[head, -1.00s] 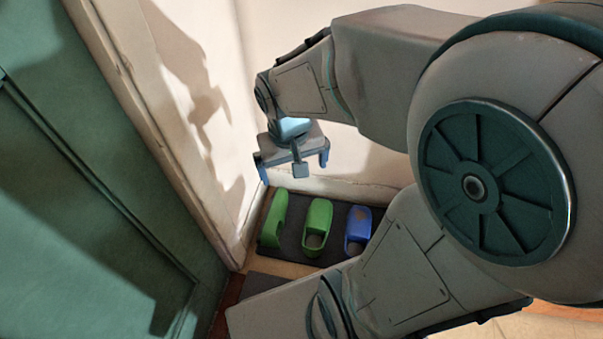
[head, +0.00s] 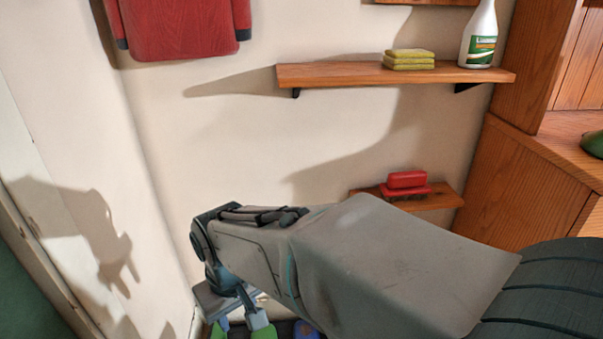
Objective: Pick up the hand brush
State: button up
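A red, block-shaped thing in two stacked parts (head: 406,185) lies on a small low wooden shelf; it may be the hand brush, but I see no clear handle or bristles. My gripper (head: 240,318) hangs down at the bottom of the head view, left of and well apart from that shelf. My forearm hides part of it and its fingertips are hard to make out. A second earlier its two blue fingers stood wide apart with nothing between them.
The low shelf (head: 430,201) sits beside a wooden cabinet (head: 525,190). A higher shelf (head: 345,75) holds yellow sponges (head: 409,60) and a spray bottle (head: 479,35). A red garment (head: 180,28) hangs at upper left. Slippers (head: 264,333) show beneath my gripper.

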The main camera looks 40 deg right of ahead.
aim_at(406, 183)
jog(key=z, duration=1.95)
